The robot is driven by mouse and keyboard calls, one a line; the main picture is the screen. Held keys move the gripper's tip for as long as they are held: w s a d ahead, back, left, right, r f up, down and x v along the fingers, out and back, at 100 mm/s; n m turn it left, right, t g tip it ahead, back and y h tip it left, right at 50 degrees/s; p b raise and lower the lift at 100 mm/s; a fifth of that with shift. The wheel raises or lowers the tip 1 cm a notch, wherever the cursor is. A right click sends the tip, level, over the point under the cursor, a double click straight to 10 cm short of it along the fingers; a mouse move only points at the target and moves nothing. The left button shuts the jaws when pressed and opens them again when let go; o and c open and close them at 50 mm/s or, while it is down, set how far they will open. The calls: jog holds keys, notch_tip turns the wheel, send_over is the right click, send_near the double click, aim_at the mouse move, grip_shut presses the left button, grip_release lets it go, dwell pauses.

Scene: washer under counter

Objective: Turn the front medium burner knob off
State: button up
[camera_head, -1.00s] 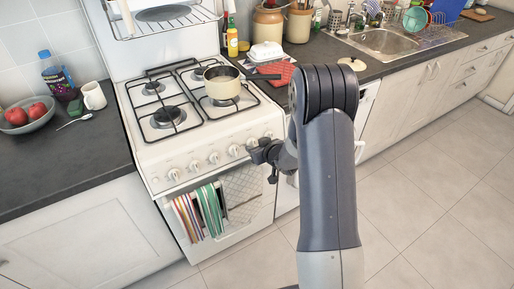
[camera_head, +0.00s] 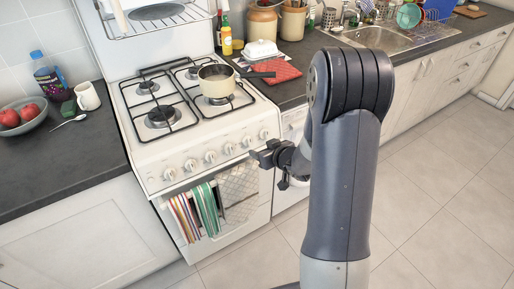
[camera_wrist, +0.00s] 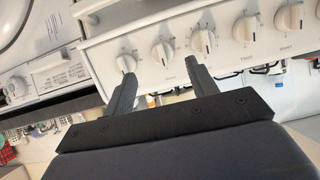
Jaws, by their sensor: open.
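The white stove (camera_head: 150,170) has a front panel with a row of several white knobs, each with a dark pointer line. My gripper (camera_head: 256,157) is in front of the panel's right end, open and empty. In the wrist view my gripper (camera_wrist: 161,69) has its two dark fingers spread below the knob row. One knob (camera_wrist: 162,54) appears between the fingertips, and another knob (camera_wrist: 126,63) is just beyond the left fingertip. No contact is clear. The knob labels are too small to read, so I cannot tell which is the front medium burner knob.
A cream pot (camera_head: 217,81) stands on the stove's right side, its dark handle pointing right. Striped towels (camera_head: 206,208) and a checked cloth (camera_head: 238,190) hang on the oven door below the knobs. The tiled floor is clear.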

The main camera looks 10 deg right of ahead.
aim_at(251, 145)
jog(key=shift+v, duration=1.35)
jog(key=x, duration=1.1)
jog(key=shift+s, duration=0.1)
jog(key=shift+r, duration=0.1)
